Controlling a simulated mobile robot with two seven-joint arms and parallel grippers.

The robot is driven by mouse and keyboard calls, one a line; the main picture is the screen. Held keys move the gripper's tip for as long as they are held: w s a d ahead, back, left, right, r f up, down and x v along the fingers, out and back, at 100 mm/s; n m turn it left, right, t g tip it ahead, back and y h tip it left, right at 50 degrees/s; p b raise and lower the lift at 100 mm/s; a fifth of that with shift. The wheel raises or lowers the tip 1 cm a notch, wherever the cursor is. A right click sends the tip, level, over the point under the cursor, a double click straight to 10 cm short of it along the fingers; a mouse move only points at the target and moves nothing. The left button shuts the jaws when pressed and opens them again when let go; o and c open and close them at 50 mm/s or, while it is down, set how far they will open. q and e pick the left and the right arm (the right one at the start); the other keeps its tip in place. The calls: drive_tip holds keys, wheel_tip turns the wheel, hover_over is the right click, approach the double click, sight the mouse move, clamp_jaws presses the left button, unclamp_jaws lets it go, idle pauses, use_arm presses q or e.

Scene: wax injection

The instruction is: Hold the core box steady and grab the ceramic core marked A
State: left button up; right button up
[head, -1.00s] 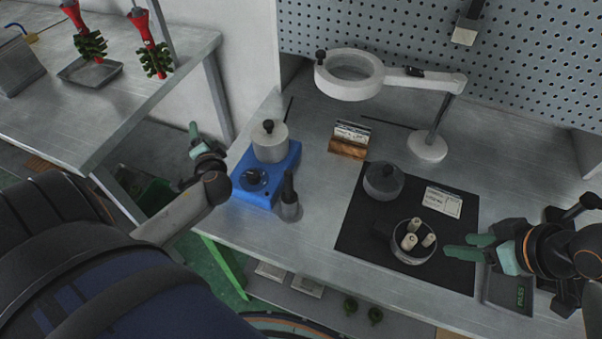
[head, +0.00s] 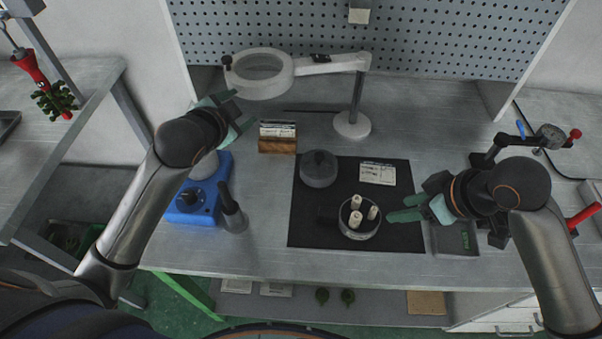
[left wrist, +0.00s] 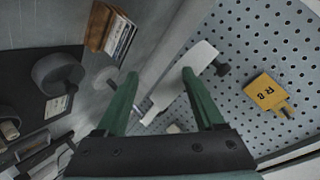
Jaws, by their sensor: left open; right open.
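The core box (head: 360,234) is a round grey open container on the black mat (head: 302,226). Several pale ceramic cores (head: 356,217) stand upright in it; their markings are too small to read. The box shows partly at the left edge of the left wrist view. My right gripper (head: 398,208) is open just right of the box, fingertips pointing at its rim; I cannot tell whether they touch. My left gripper (head: 238,108) is open and empty, raised near the magnifier lamp, far from the box. Its fingers (left wrist: 160,88) frame the lamp in the left wrist view.
A round grey lid (head: 319,170) and a white label card (head: 378,173) lie on the mat. A wooden card holder (head: 277,145), the magnifier lamp (head: 352,124) and a blue wax unit (head: 188,212) stand around. A dark scale (head: 455,240) sits right of the mat.

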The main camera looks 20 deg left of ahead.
use_arm(q)
drive_tip(key=s+d+f+m+g+h, duration=0.2)
drive_tip(key=s+d+f+g, duration=0.1)
drive_tip(key=d, duration=0.2)
drive_tip(key=m+g+h, duration=0.3)
drive_tip(key=m+g, duration=0.3)
drive_tip(key=g, duration=0.3)
approach(323, 211)
drive_tip(key=x, duration=0.9)
drive_tip(key=shift+d+f, duration=0.2)
drive_tip(key=shift+f, duration=0.05)
drive_tip(key=shift+c, duration=0.3)
clamp_jaws()
